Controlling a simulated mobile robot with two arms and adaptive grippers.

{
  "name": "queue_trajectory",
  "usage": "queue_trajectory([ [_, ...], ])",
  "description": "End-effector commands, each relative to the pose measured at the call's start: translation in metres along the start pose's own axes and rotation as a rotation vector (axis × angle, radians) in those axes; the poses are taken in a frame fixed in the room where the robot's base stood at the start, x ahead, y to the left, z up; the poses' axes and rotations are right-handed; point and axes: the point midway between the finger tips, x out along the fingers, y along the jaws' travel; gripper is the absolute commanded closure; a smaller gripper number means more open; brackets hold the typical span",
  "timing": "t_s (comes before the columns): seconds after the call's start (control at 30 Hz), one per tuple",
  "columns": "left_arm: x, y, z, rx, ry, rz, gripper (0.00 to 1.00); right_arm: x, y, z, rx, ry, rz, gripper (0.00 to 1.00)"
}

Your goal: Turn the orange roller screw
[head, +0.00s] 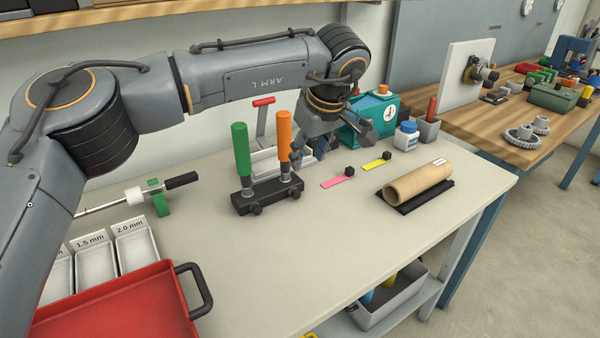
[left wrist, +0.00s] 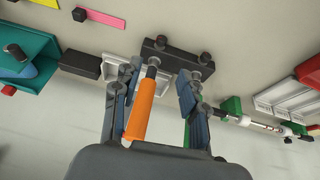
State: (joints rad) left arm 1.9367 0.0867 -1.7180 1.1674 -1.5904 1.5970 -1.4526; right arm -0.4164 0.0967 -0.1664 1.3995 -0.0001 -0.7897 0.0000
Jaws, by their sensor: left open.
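The orange roller screw (head: 284,139) stands upright in a black block (head: 262,203) on the light table, beside a green-handled screw (head: 241,150). My left gripper (head: 309,152) is open, just right of and behind the orange handle in the head view. In the left wrist view, the orange handle (left wrist: 141,108) lies between the spread fingers of the left gripper (left wrist: 160,78), nearer the left finger. Whether it touches that finger I cannot tell. The green handle (left wrist: 187,133) is mostly hidden by the right finger. My right gripper is not in view.
A cardboard roll (head: 418,183) lies on a black mat to the right. Pink (head: 338,181) and yellow (head: 376,164) strips, a teal gauge box (head: 366,130) and a white bottle (head: 406,136) are nearby. A red tray (head: 120,305) and white bins are front left. The table's front middle is clear.

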Motion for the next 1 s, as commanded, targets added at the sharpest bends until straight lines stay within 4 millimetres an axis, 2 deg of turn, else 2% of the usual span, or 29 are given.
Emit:
queue_trajectory([
  [0.17,0.017,0.000,0.001,0.000,-0.001,-0.001,0.57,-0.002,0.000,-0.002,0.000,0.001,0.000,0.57],
  [0.5,0.088,-0.001,0.001,-0.002,-0.003,-0.001,0.57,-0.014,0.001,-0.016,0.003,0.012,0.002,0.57],
  [0.7,0.121,0.000,0.001,0.000,-0.003,0.000,0.57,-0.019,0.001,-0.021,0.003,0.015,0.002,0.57],
  [0.83,0.132,0.000,0.001,-0.001,-0.001,0.000,0.57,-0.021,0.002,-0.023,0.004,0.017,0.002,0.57],
  [1.0,0.137,0.000,0.001,0.000,-0.001,0.002,0.57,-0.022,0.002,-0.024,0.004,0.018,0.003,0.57],
])
